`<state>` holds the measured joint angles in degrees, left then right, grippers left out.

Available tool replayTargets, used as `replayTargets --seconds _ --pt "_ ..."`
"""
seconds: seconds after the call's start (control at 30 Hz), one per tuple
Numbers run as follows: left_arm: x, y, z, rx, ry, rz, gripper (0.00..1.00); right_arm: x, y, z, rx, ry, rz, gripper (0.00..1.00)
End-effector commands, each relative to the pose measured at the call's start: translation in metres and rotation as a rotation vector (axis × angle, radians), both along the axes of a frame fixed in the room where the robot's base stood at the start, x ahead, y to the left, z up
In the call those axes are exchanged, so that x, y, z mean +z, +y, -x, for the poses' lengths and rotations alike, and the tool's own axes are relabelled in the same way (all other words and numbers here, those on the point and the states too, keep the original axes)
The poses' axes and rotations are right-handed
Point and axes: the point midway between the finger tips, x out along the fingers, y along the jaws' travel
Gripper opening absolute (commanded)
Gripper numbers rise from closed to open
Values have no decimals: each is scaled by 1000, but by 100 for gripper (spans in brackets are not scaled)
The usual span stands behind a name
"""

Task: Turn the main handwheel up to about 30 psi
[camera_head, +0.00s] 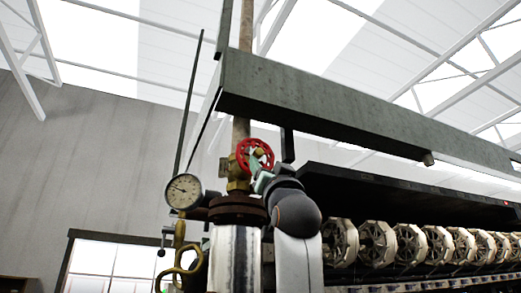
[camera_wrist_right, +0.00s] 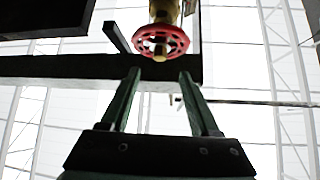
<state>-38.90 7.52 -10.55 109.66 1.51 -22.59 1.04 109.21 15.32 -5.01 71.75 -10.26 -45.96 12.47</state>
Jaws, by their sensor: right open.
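The red main handwheel (camera_head: 255,155) sits on a brass valve (camera_head: 238,174) on a vertical pipe in the head view. A round white-faced pressure gauge (camera_head: 184,191) stands to its left; its needle shows, but the numbers are too small to read. My right gripper (camera_head: 258,176) is just below and in front of the handwheel, partly hidden by my own wrist. In the right wrist view the green fingers (camera_wrist_right: 158,75) are apart with nothing between them, and the handwheel (camera_wrist_right: 162,40) is beyond their tips. I cannot tell whether a fingertip touches the rim. My left gripper is out of view.
A long grey beam (camera_head: 340,105) runs above and right of the valve. A row of pale reels (camera_head: 410,244) lies at right under a dark shelf. A curved brass pipe (camera_head: 178,262) hangs below the gauge.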

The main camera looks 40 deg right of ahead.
Motion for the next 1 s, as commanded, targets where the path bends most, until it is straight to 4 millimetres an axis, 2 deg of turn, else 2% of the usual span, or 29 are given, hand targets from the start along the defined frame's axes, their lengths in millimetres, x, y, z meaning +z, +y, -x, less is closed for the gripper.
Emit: replayTargets --seconds 0.03,0.1,0.4,0.87,1.0 --pt "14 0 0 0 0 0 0 15 -5 -8 0 4 -2 62" --pt "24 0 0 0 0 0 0 26 -9 -17 -1 2 -1 62" --pt "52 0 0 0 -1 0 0 56 -24 -47 -1 1 0 62" --pt "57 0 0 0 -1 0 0 60 -28 -55 -1 -1 1 62" --pt "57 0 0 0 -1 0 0 60 -28 -55 -1 -1 1 50"
